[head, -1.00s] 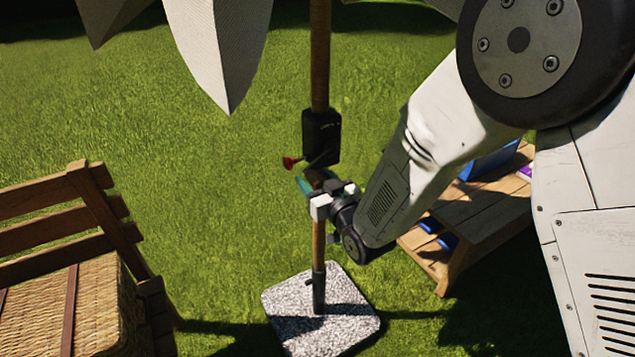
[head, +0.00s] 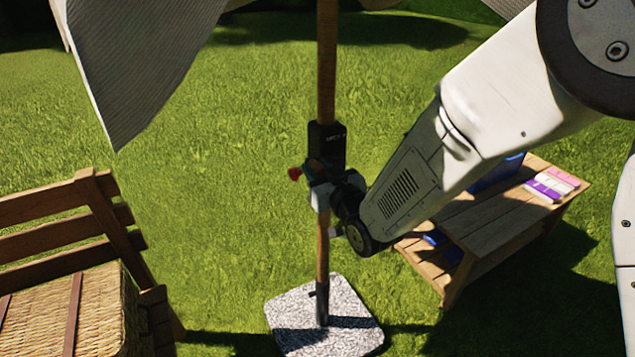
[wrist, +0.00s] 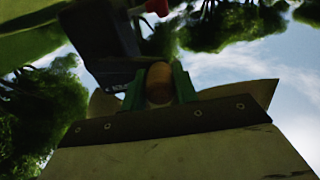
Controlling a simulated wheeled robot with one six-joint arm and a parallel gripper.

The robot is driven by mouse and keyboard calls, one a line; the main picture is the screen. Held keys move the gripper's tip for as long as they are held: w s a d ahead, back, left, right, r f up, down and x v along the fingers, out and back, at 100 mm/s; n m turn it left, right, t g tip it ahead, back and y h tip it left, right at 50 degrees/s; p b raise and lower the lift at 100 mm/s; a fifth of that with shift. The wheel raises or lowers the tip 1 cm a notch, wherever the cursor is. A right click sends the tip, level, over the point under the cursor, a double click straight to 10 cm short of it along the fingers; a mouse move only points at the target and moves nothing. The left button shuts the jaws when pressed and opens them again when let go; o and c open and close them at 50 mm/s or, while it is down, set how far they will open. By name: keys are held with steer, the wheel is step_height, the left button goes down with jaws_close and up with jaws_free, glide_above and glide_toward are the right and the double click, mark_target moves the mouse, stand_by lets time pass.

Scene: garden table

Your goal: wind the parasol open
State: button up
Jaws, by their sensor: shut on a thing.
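The parasol's pale canopy (head: 140,60) hangs at the top left, partly spread, with much of it out of view. Its wooden pole (head: 327,60) carries a black crank housing (head: 327,143) with a red knob (head: 295,173) at its lower left. My gripper (head: 314,170) is just below the housing, in front of the pole. In the wrist view the green fingers of my gripper (wrist: 158,88) are shut around a rounded brown crank handle (wrist: 160,80). The housing (wrist: 103,45) is above it. The crank arm is mostly hidden in the head view.
A speckled stone base (head: 330,340) holds the pole on the grass. A wooden bench with a wicker basket (head: 70,310) stands at the left. A low wooden table (head: 490,225) with blue, purple and pink things stands right, behind my arm. Open lawn lies between.

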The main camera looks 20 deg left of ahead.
steer(key=w+d+r, duration=0.6)
steer(key=w+d, duration=0.1)
steer(key=w, duration=0.2)
steer(key=w+d+f, duration=0.3)
steer(key=f, duration=0.1)
step_height(320, 180, down, 11)
steer(key=s+a, duration=0.1)
steer(key=s, duration=0.1)
steer(key=s+a+r, duration=0.2)
steer(key=s+a, duration=0.6)
steer(key=s, duration=0.1)
steer(key=shift+s+a+r, duration=0.15)
steer(key=shift+a+r, duration=0.1)
steer(key=shift+r, duration=0.05)
stand_by(0.7)
